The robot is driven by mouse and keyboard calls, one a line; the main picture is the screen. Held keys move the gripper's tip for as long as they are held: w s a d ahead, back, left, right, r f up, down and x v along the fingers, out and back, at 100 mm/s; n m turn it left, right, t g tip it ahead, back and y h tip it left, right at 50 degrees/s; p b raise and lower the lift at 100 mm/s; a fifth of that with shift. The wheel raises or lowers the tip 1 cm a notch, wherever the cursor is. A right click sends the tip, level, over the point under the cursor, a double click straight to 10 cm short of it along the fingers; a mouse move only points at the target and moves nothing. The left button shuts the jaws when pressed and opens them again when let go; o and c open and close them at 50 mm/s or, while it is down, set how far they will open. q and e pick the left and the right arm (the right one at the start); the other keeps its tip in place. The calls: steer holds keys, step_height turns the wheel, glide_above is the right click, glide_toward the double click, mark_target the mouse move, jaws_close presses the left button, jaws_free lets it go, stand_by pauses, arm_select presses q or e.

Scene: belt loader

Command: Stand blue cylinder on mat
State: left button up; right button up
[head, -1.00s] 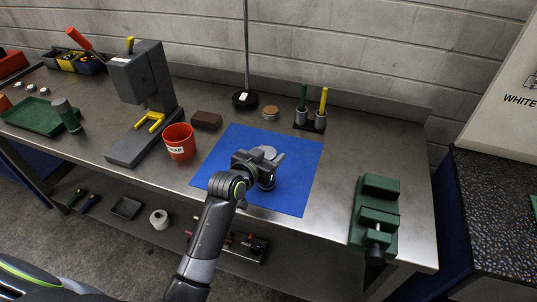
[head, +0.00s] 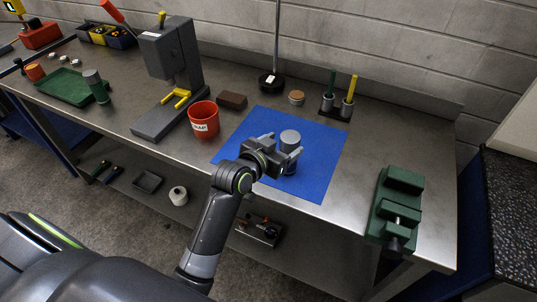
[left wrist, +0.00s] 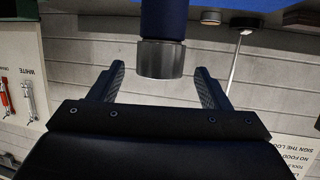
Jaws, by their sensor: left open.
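The blue cylinder (head: 290,140) stands upright on the blue mat (head: 322,172), its grey end up and its lower part dark blue. In the left wrist view the cylinder (left wrist: 162,58) hangs from the top edge of the picture, grey end downward. My left gripper (head: 284,148) is open, low over the mat, with its fingers to either side of the cylinder. In the left wrist view gaps show between the cylinder and both fingers. The gripper hides part of the cylinder in the head view. My right gripper is not in view.
A red labelled bin (head: 204,120) and a grey press (head: 172,75) stand left of the mat. A green vise (head: 396,208) is at the right.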

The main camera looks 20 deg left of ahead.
arm_select(q)
steer(key=v, duration=0.6)
steer(key=shift+s+b, duration=0.2)
steer(key=shift+b, duration=0.2)
steer(key=shift+a, duration=0.1)
steer(key=s+a+f+n+g+y, duration=0.1)
steer(key=s+a+f+g+y, duration=0.15)
steer(key=s+f, duration=0.45)
steer(key=s+a+f+n+g+y, duration=0.1)
steer(key=s+a+f+g, duration=0.25)
steer(key=s, duration=0.65)
steer(key=s+a+f+n+g+y, duration=0.15)
steer(key=s+a+f+g, duration=0.25)
steer(key=s, duration=0.5)
step_height(320, 180, down, 27)
steer(key=s+a+g, duration=0.1)
steer(key=a+g, duration=0.1)
steer(key=s+d+f+b, duration=0.1)
steer(key=s+f, duration=1.3)
steer(key=f, duration=0.1)
steer(key=shift+s+g+h, duration=0.3)
steer(key=shift+g+h, duration=0.1)
